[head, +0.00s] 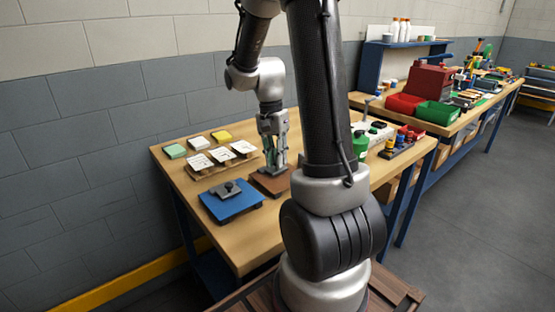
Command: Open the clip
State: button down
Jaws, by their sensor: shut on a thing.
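My gripper (274,162) points down over a brown block (268,187) on the wooden table. It is shut on a small part at that block. The fingers mostly hide this part, so I cannot tell its shape or be sure it is the clip. To the left and nearer lies a blue plate (246,201) with a grey piece (227,192) and a dark knob on top. My gripper is apart from the blue plate.
Several white, green and yellow square blanks (222,135) lie at the back left, some on a wooden tray (208,172). A green bottle (360,146) and small coloured items stand at the right. The table's front left is clear.

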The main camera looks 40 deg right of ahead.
jog(key=w+g, duration=0.1)
jog(key=g, duration=0.2)
jog(key=w+g, duration=0.1)
jog(key=g, duration=0.1)
jog(key=shift+w+r, duration=0.25)
jog(key=shift+w, duration=0.05)
jog(key=g, duration=0.2)
jog(key=w+g, duration=0.1)
jog(key=shift+w+f+g, duration=0.15)
jog(key=shift+w+g, duration=0.15)
jog(key=shift+g, duration=0.1)
jog(key=shift+w+f+g, duration=0.1)
jog(key=shift+w+g, duration=0.2)
jog(key=shift+g, duration=0.5)
jog(key=shift+w+f+g, duration=0.1)
jog(key=shift+w+g, duration=0.2)
jog(key=shift+g, duration=0.5)
jog(key=c, duration=1.3)
grip_release()
